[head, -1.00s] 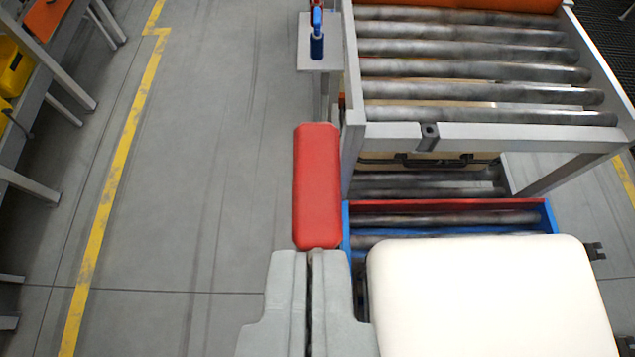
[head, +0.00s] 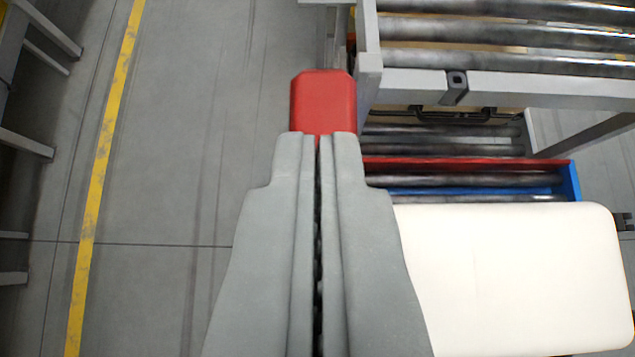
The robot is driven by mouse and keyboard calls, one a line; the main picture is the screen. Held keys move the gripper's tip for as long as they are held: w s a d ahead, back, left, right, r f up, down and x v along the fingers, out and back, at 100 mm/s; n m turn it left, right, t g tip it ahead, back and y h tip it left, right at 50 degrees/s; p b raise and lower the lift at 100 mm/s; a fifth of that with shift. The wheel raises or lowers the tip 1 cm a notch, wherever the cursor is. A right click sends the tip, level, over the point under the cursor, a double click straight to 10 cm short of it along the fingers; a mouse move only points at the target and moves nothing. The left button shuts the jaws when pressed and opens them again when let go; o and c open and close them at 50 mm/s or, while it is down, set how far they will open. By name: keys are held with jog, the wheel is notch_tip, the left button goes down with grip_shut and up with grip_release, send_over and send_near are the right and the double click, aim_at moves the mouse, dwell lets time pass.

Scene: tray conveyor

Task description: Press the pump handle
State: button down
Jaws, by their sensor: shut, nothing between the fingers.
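The pump handle looks to be the red rounded block (head: 322,101) at the upper middle, left of the conveyor frame. My gripper (head: 328,138) comes up from the bottom edge with its two grey fingers together and nothing between them. The fingertips overlap the near end of the red block in the picture and hide that part. I cannot tell whether they touch it or are above it.
A roller conveyor (head: 460,86) with a grey frame stands at the upper right. Below it is a lower roller section with a blue and red border (head: 571,181). A large white padded block (head: 520,275) fills the lower right. Open floor with a yellow line (head: 98,180) lies left.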

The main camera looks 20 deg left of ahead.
aim_at(317, 111)
jog(key=f, duration=0.1)
jog(key=w+f, duration=0.2)
jog(key=f, duration=0.1)
jog(key=shift+w+a+f, duration=0.1)
jog(key=shift+a, duration=0.25)
jog(key=shift+w+f, duration=0.1)
jog(key=shift+f, duration=0.5)
